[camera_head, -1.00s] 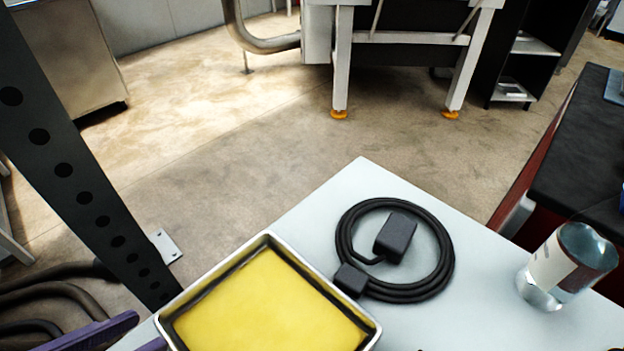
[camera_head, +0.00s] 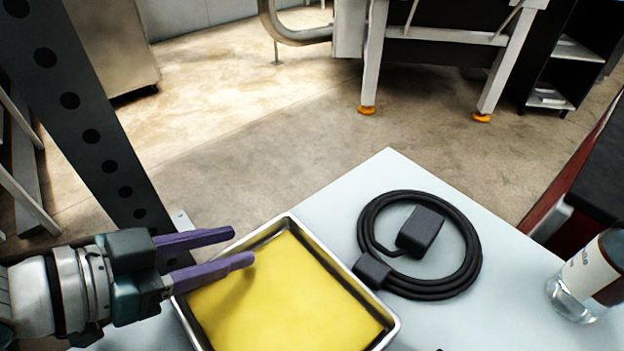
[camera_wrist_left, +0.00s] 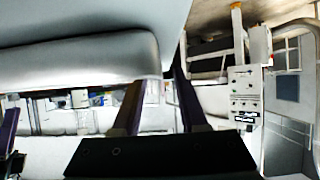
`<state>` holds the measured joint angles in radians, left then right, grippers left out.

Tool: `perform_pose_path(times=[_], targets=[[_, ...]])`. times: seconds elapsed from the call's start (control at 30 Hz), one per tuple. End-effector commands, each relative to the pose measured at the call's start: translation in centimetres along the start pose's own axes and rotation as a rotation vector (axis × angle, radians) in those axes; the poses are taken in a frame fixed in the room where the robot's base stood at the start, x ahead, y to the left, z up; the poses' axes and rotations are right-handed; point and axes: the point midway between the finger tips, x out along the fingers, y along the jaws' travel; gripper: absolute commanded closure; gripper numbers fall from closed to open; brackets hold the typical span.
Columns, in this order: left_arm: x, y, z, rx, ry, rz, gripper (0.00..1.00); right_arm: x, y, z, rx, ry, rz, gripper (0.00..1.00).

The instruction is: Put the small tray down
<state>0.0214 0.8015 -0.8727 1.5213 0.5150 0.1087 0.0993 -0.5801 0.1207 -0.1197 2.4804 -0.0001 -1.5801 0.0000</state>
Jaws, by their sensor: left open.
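The small tray (camera_head: 345,269) is a shallow metal tray with a yellow sheet (camera_head: 285,293) in it. It lies at the near-left part of the pale table in the head view, its lower end cut off by the frame. My left gripper (camera_head: 243,246) comes in from the left with two purple fingers apart and nothing between them. Its fingertips overlap the tray's left side in the picture and appear above it. In the left wrist view, the fingers (camera_wrist_left: 158,95) show beside a rounded grey metal edge, seemingly the tray's. My right gripper is not in view.
A coiled black cable with a box (camera_head: 421,232) lies just right of the tray on the table (camera_head: 500,315). A labelled clear bottle (camera_head: 590,280) stands at the right. A dark perforated post (camera_head: 90,135) rises at the left. Open floor lies beyond.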

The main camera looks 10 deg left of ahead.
Motion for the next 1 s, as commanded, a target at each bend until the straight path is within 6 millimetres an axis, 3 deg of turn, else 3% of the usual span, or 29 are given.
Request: perform_pose_path(times=[0.1, 0.37, 0.73, 1.0], targets=[[1.40, 0.01, 0.13, -0.001, 0.000, 0.000, 0.57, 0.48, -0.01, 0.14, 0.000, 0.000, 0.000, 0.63], [1.57, 0.01, 0.07, 0.000, -0.002, 0.000, 0.57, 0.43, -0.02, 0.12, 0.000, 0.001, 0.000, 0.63], [1.55, 0.01, 0.07, 0.000, -0.002, 0.000, 0.99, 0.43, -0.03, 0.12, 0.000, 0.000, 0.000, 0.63], [1.54, 0.01, 0.07, 0.000, -0.002, 0.000, 1.00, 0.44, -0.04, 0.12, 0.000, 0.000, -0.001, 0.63]])
